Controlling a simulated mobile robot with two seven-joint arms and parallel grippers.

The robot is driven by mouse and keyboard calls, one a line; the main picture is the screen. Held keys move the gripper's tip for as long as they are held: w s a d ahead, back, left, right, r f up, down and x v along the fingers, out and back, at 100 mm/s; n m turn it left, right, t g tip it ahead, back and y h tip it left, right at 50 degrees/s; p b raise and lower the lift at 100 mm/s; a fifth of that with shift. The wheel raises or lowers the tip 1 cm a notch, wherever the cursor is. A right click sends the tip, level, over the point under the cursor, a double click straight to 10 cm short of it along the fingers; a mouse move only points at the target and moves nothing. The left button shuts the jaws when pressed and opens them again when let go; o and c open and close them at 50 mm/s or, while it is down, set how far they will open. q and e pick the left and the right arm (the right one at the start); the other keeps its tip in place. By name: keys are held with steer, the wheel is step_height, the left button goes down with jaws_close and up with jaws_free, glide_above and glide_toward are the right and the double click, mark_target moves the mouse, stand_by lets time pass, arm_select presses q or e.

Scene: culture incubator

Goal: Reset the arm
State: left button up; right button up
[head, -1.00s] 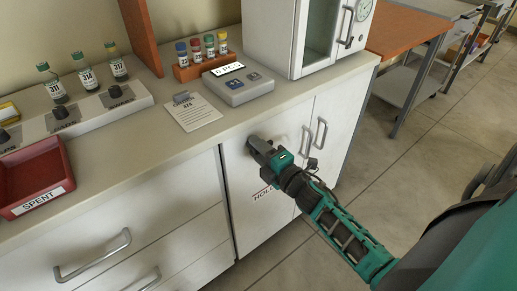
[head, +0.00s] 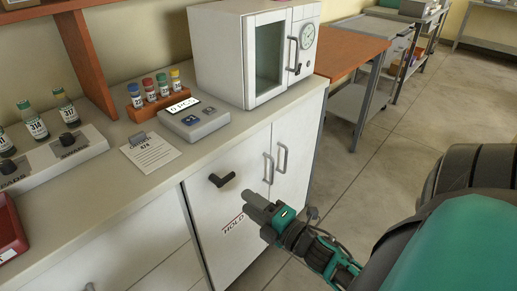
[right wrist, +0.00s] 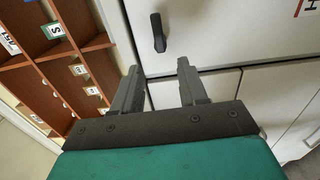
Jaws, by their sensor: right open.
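My right gripper (head: 258,204) is in front of the white cabinet door (head: 205,225), low and to the right of the dark door handle (head: 221,179). In the right wrist view its two fingers (right wrist: 158,68) stand apart with nothing between them. The dark handle (right wrist: 158,33) shows beyond the fingertips, clear of them. The door looks closed and carries a HOLD label (head: 234,222). My left gripper is not in view.
The counter above holds a white incubator (head: 225,60), a display unit (head: 194,120), a rack of small vials (head: 155,95) and a paper card (head: 151,152). A red tray (head: 10,238) is at the left edge. Open floor (head: 400,150) lies to the right.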

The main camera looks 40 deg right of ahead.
steer(key=shift+s+d, duration=0.1)
steer(key=shift+s, duration=0.9)
arm_select(q)
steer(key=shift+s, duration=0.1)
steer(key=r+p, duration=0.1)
steer(key=p, duration=0.1)
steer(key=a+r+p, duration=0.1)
steer(key=p, duration=0.1)
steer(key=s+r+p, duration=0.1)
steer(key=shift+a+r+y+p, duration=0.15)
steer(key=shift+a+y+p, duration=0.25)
arm_select(e)
steer(key=s+a+f+m+g, duration=0.2)
steer(key=a+m+g, duration=0.1)
steer(key=a+m, duration=0.4)
steer(key=s+a+f+m+g, duration=0.2)
steer(key=a+m, duration=0.4)
steer(key=m, duration=0.3)
steer(key=shift+s+a+g+y, duration=0.35)
steer(key=shift+s+g, duration=0.1)
steer(key=shift+g, duration=0.55)
